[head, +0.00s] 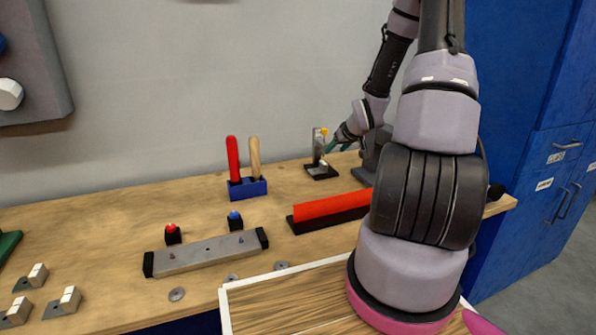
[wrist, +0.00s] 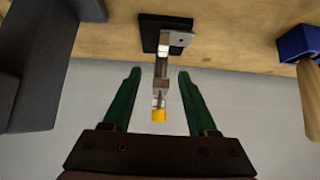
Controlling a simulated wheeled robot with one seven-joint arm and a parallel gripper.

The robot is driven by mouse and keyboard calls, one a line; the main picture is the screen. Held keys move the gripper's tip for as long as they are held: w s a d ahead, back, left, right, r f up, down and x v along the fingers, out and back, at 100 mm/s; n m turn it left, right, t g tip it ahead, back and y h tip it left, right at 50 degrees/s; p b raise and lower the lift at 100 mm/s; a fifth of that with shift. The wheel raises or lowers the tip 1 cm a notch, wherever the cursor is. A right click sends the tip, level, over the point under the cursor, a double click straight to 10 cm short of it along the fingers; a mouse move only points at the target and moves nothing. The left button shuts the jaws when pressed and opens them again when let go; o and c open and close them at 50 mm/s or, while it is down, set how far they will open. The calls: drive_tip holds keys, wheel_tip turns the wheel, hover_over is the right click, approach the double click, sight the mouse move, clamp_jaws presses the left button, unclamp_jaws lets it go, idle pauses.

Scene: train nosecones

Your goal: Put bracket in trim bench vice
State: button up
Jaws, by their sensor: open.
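A black-based stand (head: 321,172) near the back of the bench carries an upright metal piece with a yellow tip (head: 324,131). In the wrist view its black base (wrist: 150,40), an angled metal bracket-like part (wrist: 176,40) and the yellow tip (wrist: 158,115) show. I cannot tell whether this metal part is the task's bracket. My gripper (head: 332,146) is open beside it. In the wrist view its green fingers (wrist: 159,76) stand either side of the metal piece, with gaps. A dark grey block, apparently the vice (head: 368,155), is right of the stand, partly hidden by my arm.
Several small metal angle pieces (head: 70,299) lie at the bench's left front. A blue holder (head: 247,188) with red and wooden handles stands left of the stand. A red bar (head: 330,206) and a grey bar (head: 208,253) lie nearer. Blue cabinets (head: 560,120) stand right.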

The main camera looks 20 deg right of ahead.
sight(324, 163)
drive_tip(key=x, duration=1.1)
drive_tip(key=shift+w+a+f, duration=0.1)
drive_tip(key=shift+a+f, duration=0.2)
drive_tip(key=shift+f, duration=0.05)
clamp_jaws()
